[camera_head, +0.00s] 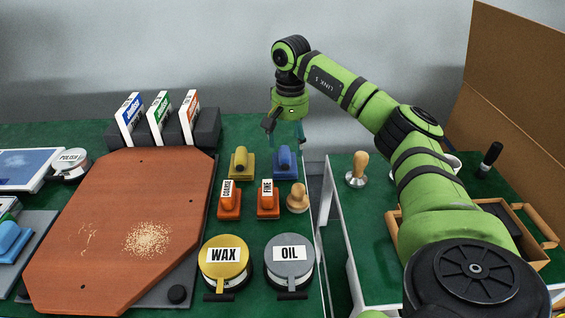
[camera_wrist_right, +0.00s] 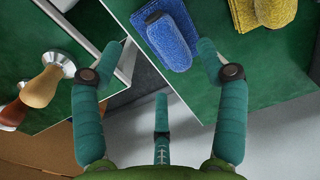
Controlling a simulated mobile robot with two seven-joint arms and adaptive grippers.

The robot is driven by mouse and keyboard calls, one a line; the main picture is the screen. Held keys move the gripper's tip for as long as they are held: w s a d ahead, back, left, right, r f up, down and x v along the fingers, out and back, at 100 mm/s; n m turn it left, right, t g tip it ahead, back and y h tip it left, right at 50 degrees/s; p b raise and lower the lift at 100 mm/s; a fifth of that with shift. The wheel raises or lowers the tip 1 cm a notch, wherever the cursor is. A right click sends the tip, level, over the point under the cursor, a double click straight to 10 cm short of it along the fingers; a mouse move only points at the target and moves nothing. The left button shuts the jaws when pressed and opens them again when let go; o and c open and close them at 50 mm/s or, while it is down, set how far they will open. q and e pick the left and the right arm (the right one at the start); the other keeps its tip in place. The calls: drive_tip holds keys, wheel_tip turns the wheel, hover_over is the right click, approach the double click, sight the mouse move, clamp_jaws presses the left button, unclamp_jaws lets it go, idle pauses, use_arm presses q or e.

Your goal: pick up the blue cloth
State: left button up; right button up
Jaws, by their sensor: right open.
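The blue cloth (camera_head: 284,168) lies on the green table near its right edge, beside a yellow cloth (camera_head: 241,172), with a blue rounded piece on it. My right gripper (camera_head: 286,130) is above and behind the blue cloth in the head view. In the wrist view my right gripper (camera_wrist_right: 160,55) has its fingers spread and holds nothing. The cloth is beyond the fingertips, nearer the right finger. My left gripper is not in view.
Orange COARSE (camera_head: 229,201) and FINE (camera_head: 268,200) blocks and a wooden knob (camera_head: 297,197) stand in front of the cloths. WAX (camera_head: 226,262) and OIL (camera_head: 289,262) tins are nearer. A gap separates this table from the right one, which holds a tamper (camera_head: 357,170).

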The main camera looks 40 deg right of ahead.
sight(288, 151)
drive_tip(key=f, duration=0.4)
drive_tip(key=shift+w+d+f, duration=0.15)
drive_tip(key=shift+w+f, duration=0.2)
drive_tip(key=shift+f, duration=0.25)
drive_tip(key=shift+c, duration=0.8)
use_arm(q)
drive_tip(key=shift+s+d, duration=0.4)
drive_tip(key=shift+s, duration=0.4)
use_arm(e)
drive_tip(key=c, duration=1.1)
